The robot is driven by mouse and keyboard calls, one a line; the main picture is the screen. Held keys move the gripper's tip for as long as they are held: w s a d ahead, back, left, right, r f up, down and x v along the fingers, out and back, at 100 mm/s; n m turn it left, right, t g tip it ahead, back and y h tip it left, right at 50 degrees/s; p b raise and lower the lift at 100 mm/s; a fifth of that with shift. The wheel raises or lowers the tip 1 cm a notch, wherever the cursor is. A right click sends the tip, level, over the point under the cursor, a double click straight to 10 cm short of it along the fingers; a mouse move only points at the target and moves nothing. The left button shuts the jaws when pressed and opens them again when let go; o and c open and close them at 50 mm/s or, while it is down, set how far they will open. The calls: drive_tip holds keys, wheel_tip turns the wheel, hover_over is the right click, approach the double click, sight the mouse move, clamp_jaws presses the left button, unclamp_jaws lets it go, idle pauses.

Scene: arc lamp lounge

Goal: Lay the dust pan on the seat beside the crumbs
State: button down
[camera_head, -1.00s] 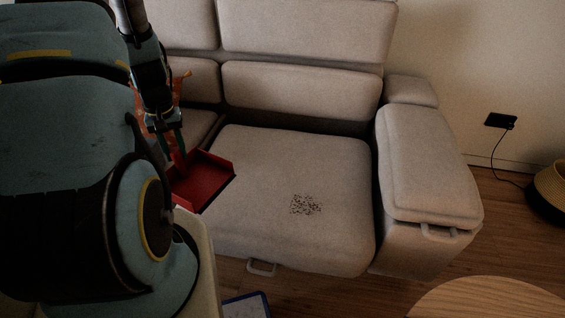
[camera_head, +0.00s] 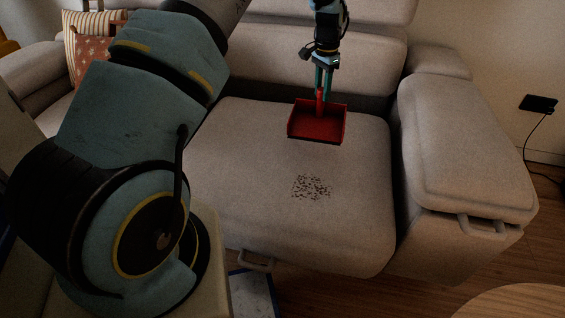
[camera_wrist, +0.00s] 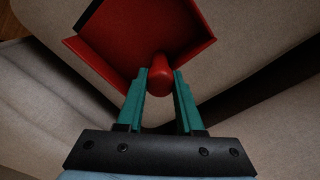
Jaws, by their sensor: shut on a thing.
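The red dust pan (camera_head: 317,127) is held by its handle in my gripper (camera_head: 323,92), over the back part of the seat (camera_head: 245,150). Its open edge faces the front of the sofa. The dark crumbs (camera_head: 312,187) lie scattered on the seat, in front of the pan and apart from it. In the wrist view my gripper (camera_wrist: 160,85) is shut on the red handle, and the dust pan (camera_wrist: 135,35) extends beyond the fingertips. I cannot tell whether the pan touches the seat. The crumbs do not show in the wrist view.
The sofa backrest (camera_head: 300,55) rises close behind my gripper. The armrest (camera_head: 465,150) bounds the seat on the right. A striped and a red patterned cushion (camera_head: 92,50) lie at the far left. A round wooden table (camera_head: 515,302) stands at the lower right.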

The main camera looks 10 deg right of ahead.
sight(321, 117)
drive_tip(key=f, duration=0.5)
drive_tip(key=shift+s+d+f, duration=0.15)
drive_tip(key=shift+s+d, duration=0.05)
drive_tip(key=shift+d, duration=0.2)
drive_tip(key=shift+f, duration=2.35)
drive_tip(key=shift+f, duration=0.2)
drive_tip(key=c, duration=0.5)
unclamp_jaws()
drive_tip(key=shift+c, duration=0.2)
drive_tip(key=shift+r, duration=0.1)
